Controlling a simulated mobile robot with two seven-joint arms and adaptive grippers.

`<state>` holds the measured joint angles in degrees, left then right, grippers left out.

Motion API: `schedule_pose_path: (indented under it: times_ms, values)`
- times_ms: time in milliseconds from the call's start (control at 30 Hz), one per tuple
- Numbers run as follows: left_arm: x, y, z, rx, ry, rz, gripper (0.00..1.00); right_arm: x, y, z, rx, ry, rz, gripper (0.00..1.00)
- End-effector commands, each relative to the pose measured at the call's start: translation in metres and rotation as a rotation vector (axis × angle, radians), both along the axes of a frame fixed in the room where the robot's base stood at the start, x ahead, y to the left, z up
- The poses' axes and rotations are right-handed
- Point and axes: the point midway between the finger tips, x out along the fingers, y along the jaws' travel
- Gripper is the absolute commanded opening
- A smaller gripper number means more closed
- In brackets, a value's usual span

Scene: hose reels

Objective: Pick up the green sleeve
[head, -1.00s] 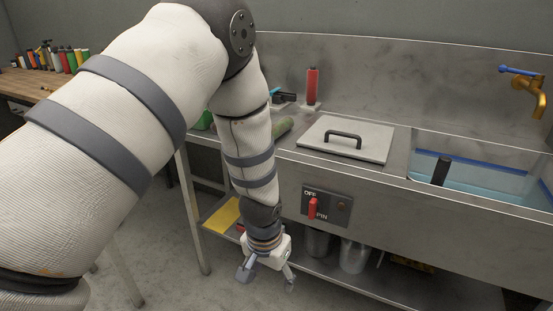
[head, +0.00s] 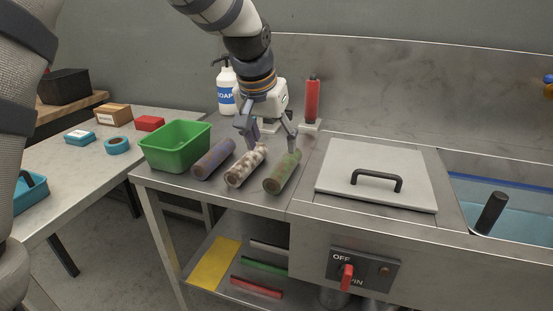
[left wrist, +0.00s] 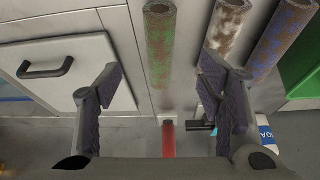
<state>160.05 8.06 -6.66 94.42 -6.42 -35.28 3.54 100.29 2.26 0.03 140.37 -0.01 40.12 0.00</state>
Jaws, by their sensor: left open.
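The green sleeve (head: 283,172), a mottled green and brown tube, lies on the steel counter as the rightmost of three sleeves. The white and brown sleeve (head: 246,166) lies beside it, then the purple one (head: 214,159). My left gripper (head: 270,143) is open and empty, pointing down at the far ends of the sleeves. Its right finger appears close to the green sleeve's far end; I cannot tell whether they touch. In the left wrist view the green sleeve (left wrist: 160,50) appears between the two spread fingers. My right gripper is not in view.
A green bin (head: 176,147) stands left of the sleeves. A soap bottle (head: 227,88) and a red bottle (head: 312,102) stand behind. A lid with a black handle (head: 377,174) lies right, beside a water-filled basin (head: 520,205).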

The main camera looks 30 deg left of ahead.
Motion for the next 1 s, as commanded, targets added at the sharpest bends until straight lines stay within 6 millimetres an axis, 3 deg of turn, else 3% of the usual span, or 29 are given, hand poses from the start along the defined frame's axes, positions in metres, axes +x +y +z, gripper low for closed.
schedule_pose_path:
  times_ms: [67,300,567,733,933,967,1000]
  values:
    - [0.002,0.001,-0.001,0.000,-0.001,0.001,0.62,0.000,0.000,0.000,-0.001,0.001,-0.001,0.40]
    - [0.021,0.004,-0.051,0.000,0.005,0.001,0.62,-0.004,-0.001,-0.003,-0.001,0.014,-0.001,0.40]
    - [0.032,0.007,-0.077,-0.001,0.003,0.001,0.62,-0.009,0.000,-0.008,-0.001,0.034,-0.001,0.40]
    - [0.045,0.011,-0.109,-0.001,0.007,0.002,0.62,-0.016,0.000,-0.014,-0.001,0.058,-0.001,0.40]
    - [0.048,0.011,-0.108,0.000,-0.003,0.001,0.62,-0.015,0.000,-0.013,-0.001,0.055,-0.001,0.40]
    - [0.048,0.011,-0.108,0.000,-0.003,0.001,0.59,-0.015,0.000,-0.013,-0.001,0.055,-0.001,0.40]
    - [0.048,0.011,-0.108,0.000,-0.003,0.001,0.50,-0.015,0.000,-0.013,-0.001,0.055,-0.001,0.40]
